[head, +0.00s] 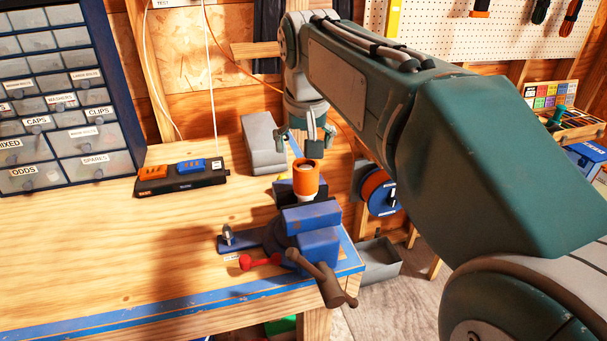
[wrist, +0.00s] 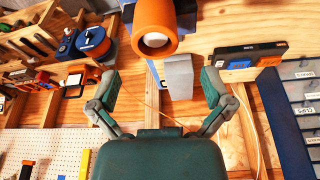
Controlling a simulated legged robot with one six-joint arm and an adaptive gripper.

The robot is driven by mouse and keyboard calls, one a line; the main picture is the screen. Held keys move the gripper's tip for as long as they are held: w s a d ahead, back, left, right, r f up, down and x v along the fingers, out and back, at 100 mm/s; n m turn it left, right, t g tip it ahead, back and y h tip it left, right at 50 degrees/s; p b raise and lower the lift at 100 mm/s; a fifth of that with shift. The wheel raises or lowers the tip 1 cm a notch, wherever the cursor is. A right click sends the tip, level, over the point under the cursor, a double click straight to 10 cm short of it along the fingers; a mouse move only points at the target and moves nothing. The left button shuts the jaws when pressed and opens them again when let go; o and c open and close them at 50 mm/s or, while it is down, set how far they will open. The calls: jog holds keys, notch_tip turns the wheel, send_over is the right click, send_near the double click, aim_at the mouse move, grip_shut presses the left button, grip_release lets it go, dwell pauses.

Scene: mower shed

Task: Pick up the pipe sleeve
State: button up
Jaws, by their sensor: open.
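The pipe sleeve (head: 306,174) is an orange cylinder standing upright at the blue vise (head: 311,222), at the bench's right front corner. A white part shows just below it. In the wrist view the sleeve (wrist: 154,22) is at the top edge, partly cut off, with a white pipe end inside its open end. My gripper (head: 306,142) is open and empty, just above or behind the sleeve in the head view. In the wrist view its fingers (wrist: 160,78) are spread wide, with the sleeve beyond the tips and not between them.
A grey block (head: 263,145) stands behind the vise. A black tray with orange and blue items (head: 181,176) and a drawer cabinet (head: 60,95) are to the left. A blue and orange reel (head: 380,192) hangs right of the vise. The bench's left front is clear.

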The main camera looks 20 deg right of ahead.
aim_at(307, 168)
jog(key=x, duration=0.2)
jog(key=shift+d+f, duration=0.3)
jog(key=x, duration=0.3)
jog(key=shift+s+f, duration=0.2)
jog(key=shift+f, duration=0.25)
jog(key=shift+w+a+f, duration=0.15)
jog(key=shift+f, duration=0.3)
jog(key=c, duration=1)
